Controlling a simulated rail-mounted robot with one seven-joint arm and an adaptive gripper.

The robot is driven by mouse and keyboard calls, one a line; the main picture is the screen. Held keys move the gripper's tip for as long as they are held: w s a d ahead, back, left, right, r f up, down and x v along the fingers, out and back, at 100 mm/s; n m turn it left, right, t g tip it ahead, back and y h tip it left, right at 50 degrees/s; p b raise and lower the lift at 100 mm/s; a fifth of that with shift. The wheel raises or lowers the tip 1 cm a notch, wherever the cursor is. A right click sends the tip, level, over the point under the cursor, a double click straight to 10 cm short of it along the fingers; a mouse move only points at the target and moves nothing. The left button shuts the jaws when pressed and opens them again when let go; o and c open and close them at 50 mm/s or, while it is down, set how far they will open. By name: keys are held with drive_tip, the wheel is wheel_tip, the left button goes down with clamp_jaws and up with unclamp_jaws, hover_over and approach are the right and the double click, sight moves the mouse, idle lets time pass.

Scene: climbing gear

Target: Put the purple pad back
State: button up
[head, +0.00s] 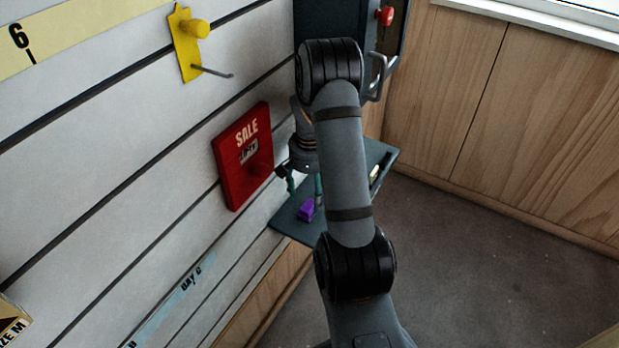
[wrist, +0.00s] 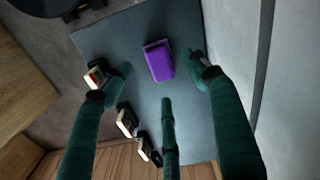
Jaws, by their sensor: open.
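The purple pad (head: 306,209) is a small block lying on a dark grey shelf (head: 290,222). In the wrist view the purple pad (wrist: 159,62) lies near the middle of the shelf (wrist: 110,40). My gripper (head: 303,187) is just above the shelf, pointing down near the pad. In the wrist view my gripper (wrist: 160,80) has its green fingers spread apart, with the pad between and slightly beyond their tips. Nothing is held. I cannot tell whether any finger touches the pad. My arm hides part of the shelf in the head view.
Several small dark-and-white pieces (wrist: 125,121) line the shelf's left edge in the wrist view. A red SALE sign (head: 240,165) and a yellow holder with a hook (head: 187,48) are on the white slatted wall. The shelf's middle is otherwise bare.

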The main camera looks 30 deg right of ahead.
sight(309, 205)
wheel_tip(309, 205, up, 7)
drive_tip(key=shift+p, duration=0.35)
